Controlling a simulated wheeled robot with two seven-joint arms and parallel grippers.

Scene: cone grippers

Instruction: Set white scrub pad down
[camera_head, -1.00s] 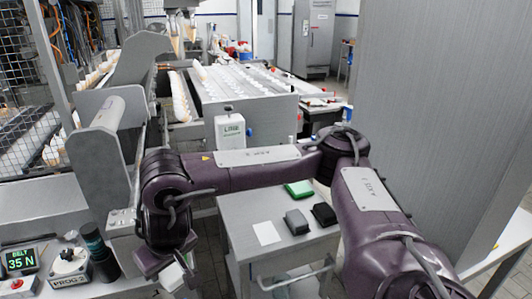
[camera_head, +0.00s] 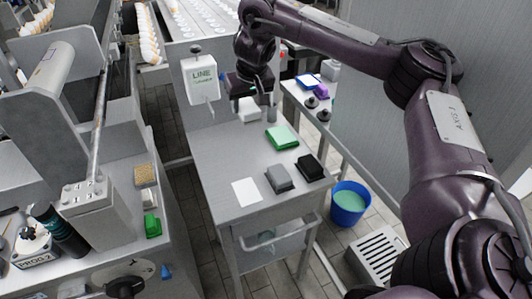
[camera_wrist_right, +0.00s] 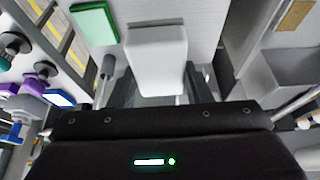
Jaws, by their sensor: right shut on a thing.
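My right gripper (camera_head: 250,98) is shut on the white scrub pad (camera_head: 248,111), at the far end of the grey worktable (camera_head: 214,150). In the right wrist view the pad (camera_wrist_right: 157,55) sits between the two fingers as a white block. I cannot tell whether it touches the table or hangs just above. A flat white rectangle (camera_head: 245,192) lies at the table's near left. A green pad (camera_head: 282,137), a grey pad (camera_head: 279,179) and a black pad (camera_head: 310,168) lie to the right. My left gripper is not in view.
A white box marked LINE (camera_head: 200,80) stands by the table's far left corner. A blue bucket (camera_head: 349,204) is on the floor at right. A side bench (camera_head: 110,220) at left holds a tan sponge (camera_head: 146,175) and a green block (camera_head: 152,225). The table's left middle is clear.

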